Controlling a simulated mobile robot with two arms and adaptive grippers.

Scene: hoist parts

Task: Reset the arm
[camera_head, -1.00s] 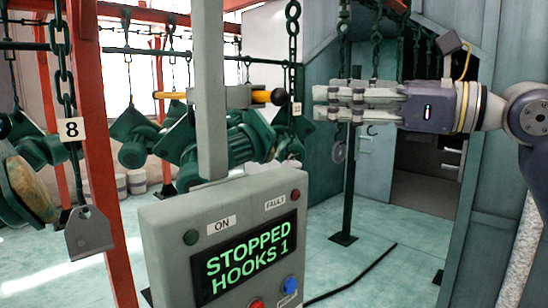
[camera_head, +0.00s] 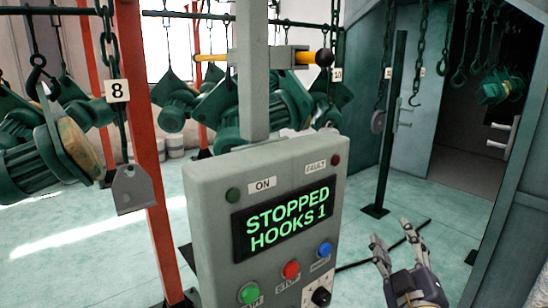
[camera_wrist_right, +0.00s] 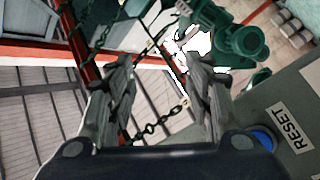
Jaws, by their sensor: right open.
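My right gripper (camera_head: 394,250) is at the lower right of the head view, to the right of the control panel and apart from it. Its fingers point up and are spread, with nothing between them. In the right wrist view the open fingers (camera_wrist_right: 165,85) show empty, with chains and green parts beyond. The panel's RESET label (camera_wrist_right: 293,124) and a blue button (camera_wrist_right: 264,138) are at the right edge there. My left gripper is not in view.
The grey control panel (camera_head: 215,200) reads "STOPPED HOOKS 1". It has green (camera_head: 249,293), red (camera_head: 291,270) and blue (camera_head: 324,250) buttons. A yellow lever with a black knob (camera_head: 324,57) is above. Green motors (camera_head: 45,145) hang from chains. A red post (camera_head: 145,150) stands left.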

